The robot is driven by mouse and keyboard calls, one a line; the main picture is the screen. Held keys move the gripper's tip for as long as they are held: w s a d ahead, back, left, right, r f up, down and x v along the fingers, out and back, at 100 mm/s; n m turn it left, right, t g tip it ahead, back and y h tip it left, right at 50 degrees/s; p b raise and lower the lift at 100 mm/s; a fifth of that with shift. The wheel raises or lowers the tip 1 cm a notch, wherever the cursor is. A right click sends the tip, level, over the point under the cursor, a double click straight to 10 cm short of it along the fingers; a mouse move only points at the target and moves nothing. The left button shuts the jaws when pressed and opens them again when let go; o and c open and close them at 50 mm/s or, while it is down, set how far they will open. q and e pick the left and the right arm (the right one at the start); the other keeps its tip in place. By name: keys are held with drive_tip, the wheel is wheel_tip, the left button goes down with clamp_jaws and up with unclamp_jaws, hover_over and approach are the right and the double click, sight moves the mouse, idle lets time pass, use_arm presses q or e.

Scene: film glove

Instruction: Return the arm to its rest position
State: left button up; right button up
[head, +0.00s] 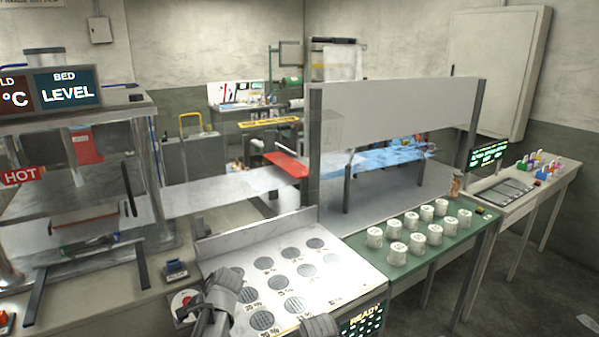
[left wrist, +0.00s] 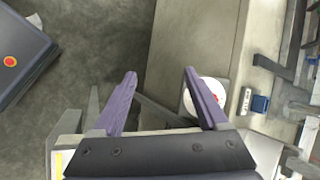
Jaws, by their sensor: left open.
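My left gripper (left wrist: 160,95) shows in the left wrist view with its two purple fingers wide apart. Nothing is between the fingers. The right-hand finger overlaps a white disc with a red centre (left wrist: 217,97) on the bench edge. In the head view, grey parts of my arms reach in at the bottom centre, over the front of the white sloped panel with dark round grilles (head: 290,262). No fingers can be made out there. My right gripper's fingers do not show.
The white disc with the red centre (head: 185,302) also shows in the head view, close to my arm. A small blue-grey box (head: 175,270) stands behind it. Several white cups (head: 420,240) stand on the green counter at right. Open floor (left wrist: 95,60) lies beside the bench.

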use_arm(q)
drive_tip(key=s+d+f+n+h, duration=0.2)
drive_tip(key=s+d, duration=0.5)
drive_tip(key=d, duration=0.4)
drive_tip(key=s+d+f+n+h, duration=0.1)
drive_tip(key=s+d+f+h, duration=0.1)
drive_tip(key=s+d, duration=0.5)
drive_tip(key=d+h, duration=0.1)
drive_tip(key=d, duration=0.4)
drive_tip(key=shift+d+n+g+h, duration=0.2)
drive_tip(key=shift+n+g+h, duration=0.2)
